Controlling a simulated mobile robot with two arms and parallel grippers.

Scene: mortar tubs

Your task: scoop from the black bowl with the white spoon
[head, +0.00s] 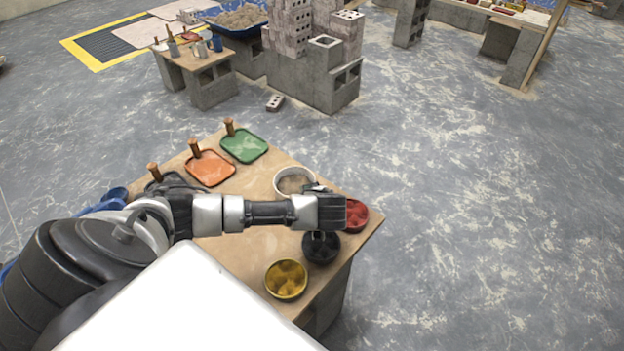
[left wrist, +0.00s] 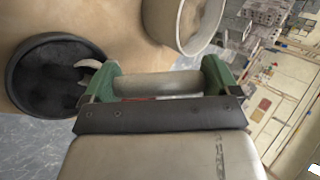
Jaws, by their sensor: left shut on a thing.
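The black bowl (head: 321,247) stands near the table's right edge, just below my left gripper (head: 330,212) in the head view. It holds dark lumpy material, and in the left wrist view the black bowl (left wrist: 28,103) is at the left. My left gripper (left wrist: 158,84) has green fingers shut on a pale, round handle, which I take as the white spoon (left wrist: 157,85). A pale curved piece shows past the left finger, overlapping the bowl's rim. I cannot tell whether it touches the contents. My right gripper is not in view.
A white bowl (head: 283,190) stands behind my arm, a red bowl (head: 357,216) to the right and a yellow bowl (head: 286,279) in front. Green (head: 245,146) and orange (head: 211,168) trays lie further back on the table (head: 235,255). Open floor lies to the right.

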